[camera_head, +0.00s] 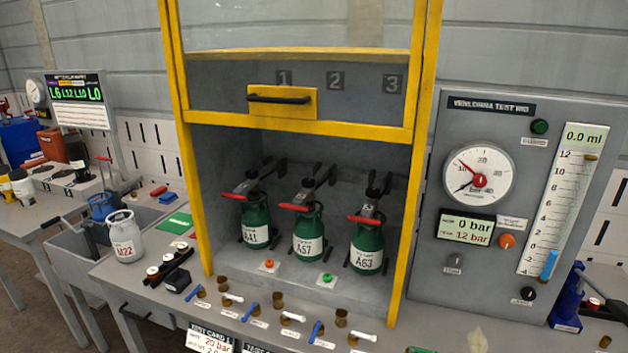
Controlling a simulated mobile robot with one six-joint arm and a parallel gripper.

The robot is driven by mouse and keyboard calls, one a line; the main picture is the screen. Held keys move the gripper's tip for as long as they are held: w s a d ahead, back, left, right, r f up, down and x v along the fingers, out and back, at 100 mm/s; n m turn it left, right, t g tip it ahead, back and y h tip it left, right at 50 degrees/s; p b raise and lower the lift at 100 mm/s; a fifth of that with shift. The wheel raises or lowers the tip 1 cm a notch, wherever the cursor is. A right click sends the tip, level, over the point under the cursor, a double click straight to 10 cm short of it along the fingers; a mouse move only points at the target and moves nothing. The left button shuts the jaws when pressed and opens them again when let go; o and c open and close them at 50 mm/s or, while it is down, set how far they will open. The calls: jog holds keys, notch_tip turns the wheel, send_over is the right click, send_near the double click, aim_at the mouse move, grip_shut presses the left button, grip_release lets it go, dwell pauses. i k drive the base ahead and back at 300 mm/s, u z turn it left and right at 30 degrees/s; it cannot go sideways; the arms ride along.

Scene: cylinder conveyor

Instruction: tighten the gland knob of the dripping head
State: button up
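Three green cylinders stand side by side in a yellow-framed cabinet, labelled A41 (256,222), A57 (308,235) and A63 (367,246). Dark clamp-like heads with red levers sit on their tops, under the wall numbers 1, 2 and 3. Several small brass knobs or fittings (278,299) stand in a row on the bench front, beside blue and white levers (250,312). I cannot tell which part is a gland knob. No drip is clear enough to make out at any head. My gripper is not in view.
The cabinet's yellow-edged sash (300,124) is raised above the cylinders. A grey test panel (480,130) stands at right with a dial and level tube. A white cylinder M22 (125,240) stands at left. A blue stand (568,300) is at lower right.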

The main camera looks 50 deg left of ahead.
aim_at(308, 183)
jog(key=z, duration=1.4)
jog(key=k, duration=0.15)
jog(key=u, duration=4.3)
jog(key=i, duration=0.95)
jog(key=u, duration=0.1)
